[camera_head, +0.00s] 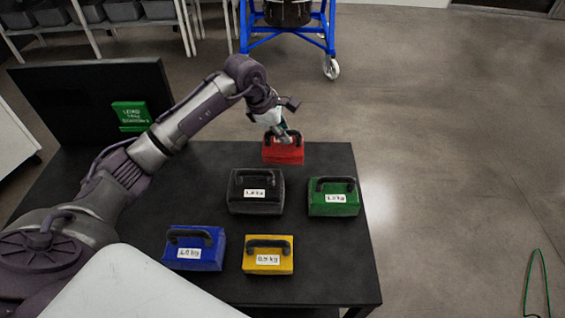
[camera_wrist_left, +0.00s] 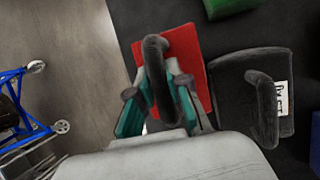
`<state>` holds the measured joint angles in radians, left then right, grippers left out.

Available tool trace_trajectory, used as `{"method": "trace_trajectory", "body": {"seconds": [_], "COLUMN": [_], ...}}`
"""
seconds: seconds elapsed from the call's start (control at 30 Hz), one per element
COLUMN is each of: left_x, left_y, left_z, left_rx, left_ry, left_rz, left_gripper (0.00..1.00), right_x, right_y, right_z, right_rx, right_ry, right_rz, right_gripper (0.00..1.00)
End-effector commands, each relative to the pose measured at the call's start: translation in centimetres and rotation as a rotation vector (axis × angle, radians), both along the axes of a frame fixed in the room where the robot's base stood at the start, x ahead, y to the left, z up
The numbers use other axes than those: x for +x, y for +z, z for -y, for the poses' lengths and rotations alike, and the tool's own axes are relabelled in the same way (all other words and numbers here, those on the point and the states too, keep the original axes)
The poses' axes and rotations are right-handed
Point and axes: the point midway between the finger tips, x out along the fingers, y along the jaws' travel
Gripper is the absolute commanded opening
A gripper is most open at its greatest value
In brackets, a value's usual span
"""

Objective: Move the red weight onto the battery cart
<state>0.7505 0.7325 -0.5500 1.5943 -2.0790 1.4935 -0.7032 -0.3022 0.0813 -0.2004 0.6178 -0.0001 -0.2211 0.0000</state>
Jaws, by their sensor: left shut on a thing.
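The red weight (camera_head: 284,152) stands at the far edge of the black table, its dark handle upward. My left gripper (camera_head: 284,136) reaches it from above and is shut on its handle. In the left wrist view, the teal-padded fingers of the left gripper (camera_wrist_left: 160,105) lie on both sides of the dark handle, with the red weight (camera_wrist_left: 184,60) beneath. I cannot tell whether the weight touches the table. No battery cart is clearly identifiable; a blue wheeled frame (camera_head: 289,30) stands on the floor beyond the table. My right gripper is not in view.
On the black table (camera_head: 335,275) stand a black weight (camera_head: 256,192), a green weight (camera_head: 333,197), a blue weight (camera_head: 194,248) and a yellow weight (camera_head: 268,255). A dark panel with a green label (camera_head: 131,115) rises at the back left. Floor to the right is mostly clear.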

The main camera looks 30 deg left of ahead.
Motion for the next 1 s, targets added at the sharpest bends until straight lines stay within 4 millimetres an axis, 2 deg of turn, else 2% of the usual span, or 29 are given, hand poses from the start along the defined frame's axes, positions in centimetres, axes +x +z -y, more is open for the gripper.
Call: {"method": "trace_trajectory", "body": {"seconds": [0.07,0.17,0.37,0.53,0.87,0.9,1.0], "left_x": [0.0,0.1,0.0,0.0,0.1,0.0,0.0], "left_y": [-1.0,-2.0,-3.6,-5.9,-6.4,-6.6,-6.5], "left_z": [0.0,0.0,0.0,0.0,0.0,0.0,0.0], "left_rx": [-0.004,-0.003,-0.002,-0.003,-0.001,0.0,0.0], "left_ry": [0.002,0.001,0.002,0.001,0.0,0.001,0.001], "left_rz": [0.0,0.003,0.002,0.002,0.005,0.002,0.002], "left_gripper": [0.0,0.0,0.0,0.0,0.0,0.18,0.35], "right_x": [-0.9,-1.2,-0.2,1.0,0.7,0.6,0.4], "right_y": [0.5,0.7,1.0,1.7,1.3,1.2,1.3], "right_z": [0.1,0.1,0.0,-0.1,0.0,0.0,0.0], "right_rx": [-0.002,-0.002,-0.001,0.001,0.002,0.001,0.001], "right_ry": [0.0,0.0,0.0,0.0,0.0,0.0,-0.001], "right_rz": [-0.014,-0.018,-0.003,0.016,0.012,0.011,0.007], "right_gripper": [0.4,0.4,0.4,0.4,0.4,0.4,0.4]}}
